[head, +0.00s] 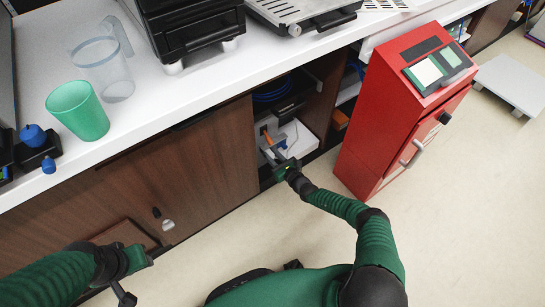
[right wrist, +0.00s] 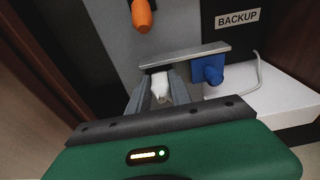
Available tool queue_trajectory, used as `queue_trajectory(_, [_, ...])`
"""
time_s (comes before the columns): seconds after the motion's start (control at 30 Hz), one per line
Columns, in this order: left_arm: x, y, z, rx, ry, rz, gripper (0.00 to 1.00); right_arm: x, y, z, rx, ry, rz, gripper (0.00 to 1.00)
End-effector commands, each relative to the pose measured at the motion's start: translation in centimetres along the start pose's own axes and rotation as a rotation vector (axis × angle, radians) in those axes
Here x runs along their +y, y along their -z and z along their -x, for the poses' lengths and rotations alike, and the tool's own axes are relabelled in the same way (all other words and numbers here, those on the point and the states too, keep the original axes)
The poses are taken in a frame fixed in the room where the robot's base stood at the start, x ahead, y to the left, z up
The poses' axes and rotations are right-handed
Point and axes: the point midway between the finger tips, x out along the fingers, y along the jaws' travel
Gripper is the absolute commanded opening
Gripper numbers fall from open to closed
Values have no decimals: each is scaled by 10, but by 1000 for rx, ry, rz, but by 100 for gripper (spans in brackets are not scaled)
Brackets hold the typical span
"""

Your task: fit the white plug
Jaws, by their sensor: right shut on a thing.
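My right gripper (head: 268,141) reaches into the open cabinet bay under the counter. In the right wrist view, the gripper (right wrist: 158,96) is shut on the white plug (right wrist: 160,83), which sits between its fingers. The plug's far end is just below a grey metal bar (right wrist: 190,58); I cannot tell whether it is seated in anything. An orange plug (right wrist: 143,16) is above it, and a blue plug (right wrist: 209,69) is to its right, close under the bar. My left gripper (head: 138,258) is low at the left, before the wooden cabinet; its fingers are unclear.
A black box labelled BACKUP (right wrist: 238,18) and a white cable (right wrist: 257,72) are right of the plugs. Wooden side panels bound the bay. A red till cabinet (head: 405,115) stands close to the right of my arm. The green cup (head: 78,110) is on the white counter (head: 160,105).

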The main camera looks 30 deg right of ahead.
Motion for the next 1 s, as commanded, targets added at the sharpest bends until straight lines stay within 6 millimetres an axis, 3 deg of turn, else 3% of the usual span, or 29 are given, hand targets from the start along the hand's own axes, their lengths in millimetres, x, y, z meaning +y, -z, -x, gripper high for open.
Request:
queue_trajectory(0.03, [0,0,0,0,0,0,36,0,0,0,0,0,0,27])
queue_trajectory(0.2, [0,0,0,0,0,0,36,0,0,0,-1,0,0,50])
queue_trajectory(0.57, [0,1,5,0,0,0,36,-1,-2,5,0,1,0,50])
queue_trajectory(0.77, [0,9,38,0,0,0,36,-3,-9,46,1,5,-2,50])
queue_trajectory(1.0, [0,18,75,0,0,0,36,-1,-8,117,1,3,-2,50])
